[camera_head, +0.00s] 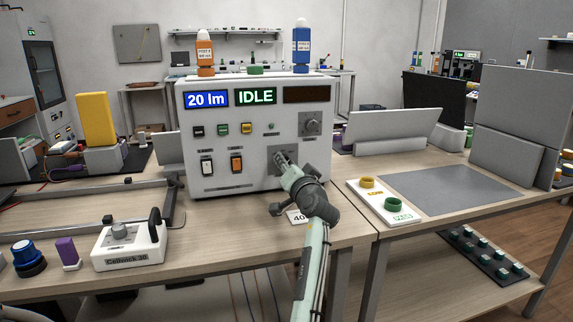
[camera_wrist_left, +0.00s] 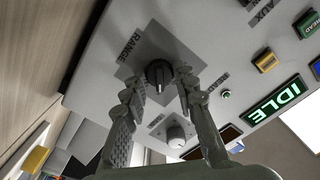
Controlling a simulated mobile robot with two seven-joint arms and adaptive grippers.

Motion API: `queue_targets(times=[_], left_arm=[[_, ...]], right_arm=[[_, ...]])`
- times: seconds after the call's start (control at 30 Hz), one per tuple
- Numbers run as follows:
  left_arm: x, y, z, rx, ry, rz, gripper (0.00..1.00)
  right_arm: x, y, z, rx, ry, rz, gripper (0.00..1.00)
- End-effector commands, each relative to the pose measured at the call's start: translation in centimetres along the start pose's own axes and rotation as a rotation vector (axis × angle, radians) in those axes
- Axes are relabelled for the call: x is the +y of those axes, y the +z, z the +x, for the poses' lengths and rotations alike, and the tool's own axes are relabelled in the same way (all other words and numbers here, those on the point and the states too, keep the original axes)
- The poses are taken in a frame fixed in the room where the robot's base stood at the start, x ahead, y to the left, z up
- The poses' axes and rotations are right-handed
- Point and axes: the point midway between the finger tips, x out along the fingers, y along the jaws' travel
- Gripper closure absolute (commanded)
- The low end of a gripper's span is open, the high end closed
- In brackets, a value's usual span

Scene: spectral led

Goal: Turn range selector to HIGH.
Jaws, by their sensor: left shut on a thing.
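The range selector (camera_wrist_left: 158,73) is a round black knob on a grey plate labelled RANGE (camera_wrist_left: 130,45), on the front of a white instrument (camera_head: 240,178). In the head view my left gripper (camera_head: 281,159) reaches the lower right of that front and hides the knob. In the left wrist view my left gripper (camera_wrist_left: 162,88) has one finger on each side of the knob and is shut on it. A pale pointer mark shows on the knob, but I cannot read which setting it points to. My right gripper is not in view.
The instrument shows a blue "20 lm" display (camera_head: 207,99) and a green "IDLE" display (camera_head: 255,97). Another knob (camera_head: 312,124) sits above my gripper. A white tray (camera_head: 386,203) with yellow and green rings lies right.

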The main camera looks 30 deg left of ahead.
Motion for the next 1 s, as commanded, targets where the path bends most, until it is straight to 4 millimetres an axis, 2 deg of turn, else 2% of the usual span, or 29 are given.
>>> queue_targets(times=[0.03,0.07,0.2,0.57,0.67,1.0], left_arm=[[0.0,0.0,0.0,0.000,0.000,0.002,1.00],[0.0,0.0,0.0,0.000,0.000,0.002,0.70],[0.0,0.0,0.0,0.000,0.000,0.001,0.53],[-0.3,-0.3,0.0,0.001,-0.001,-0.001,0.51],[-1.1,-1.3,0.0,0.001,-0.002,-0.004,0.51],[-5.1,-6.2,0.0,0.002,-0.002,-0.003,0.51]], right_arm=[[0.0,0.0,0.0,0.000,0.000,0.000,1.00],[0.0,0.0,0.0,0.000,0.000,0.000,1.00],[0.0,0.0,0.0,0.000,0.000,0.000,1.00],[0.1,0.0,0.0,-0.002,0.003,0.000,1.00],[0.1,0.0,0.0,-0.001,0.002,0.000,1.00],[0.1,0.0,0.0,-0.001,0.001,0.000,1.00]])
